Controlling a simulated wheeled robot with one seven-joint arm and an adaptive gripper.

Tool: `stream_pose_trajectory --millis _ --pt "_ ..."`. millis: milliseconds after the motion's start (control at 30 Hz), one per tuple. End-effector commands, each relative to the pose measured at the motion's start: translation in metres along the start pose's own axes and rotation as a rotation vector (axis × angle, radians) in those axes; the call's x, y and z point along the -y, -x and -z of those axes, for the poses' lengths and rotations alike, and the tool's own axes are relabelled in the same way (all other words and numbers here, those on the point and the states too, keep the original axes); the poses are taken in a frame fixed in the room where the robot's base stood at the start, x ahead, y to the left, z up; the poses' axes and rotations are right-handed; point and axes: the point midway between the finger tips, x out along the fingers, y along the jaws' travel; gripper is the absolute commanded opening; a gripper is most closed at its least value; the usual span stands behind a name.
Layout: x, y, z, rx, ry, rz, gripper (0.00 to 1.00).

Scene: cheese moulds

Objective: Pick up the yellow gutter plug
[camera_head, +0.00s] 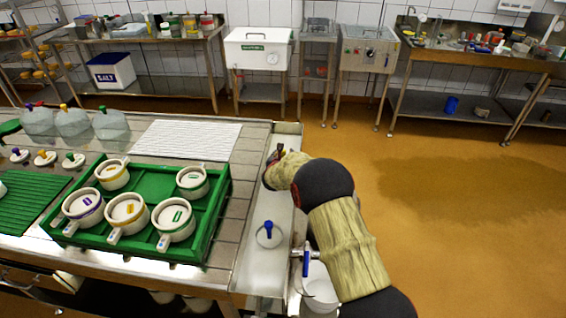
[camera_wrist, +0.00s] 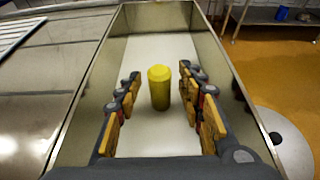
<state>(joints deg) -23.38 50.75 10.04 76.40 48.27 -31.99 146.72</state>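My gripper (camera_wrist: 160,80) is open in the wrist view, one finger to each side of the plug, with a visible gap on both sides. In the head view my gripper (camera_head: 275,155) is low at the far part of the gutter (camera_head: 262,205); the arm and gripper hide the yellow plug there.
A white disc with a blue handle (camera_head: 268,234) lies in the nearer gutter. Left of it, a green tray (camera_head: 215,222) holds several white moulds on the metal table. Gutter walls stand close on both sides of my gripper. A white bucket (camera_head: 320,293) hangs at the right.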

Motion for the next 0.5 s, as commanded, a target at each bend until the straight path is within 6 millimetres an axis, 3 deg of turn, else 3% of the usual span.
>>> stream_pose_trajectory --millis 500 --pt "-0.0001 0.0002 0.0005 0.0 0.0 0.0 0.08"
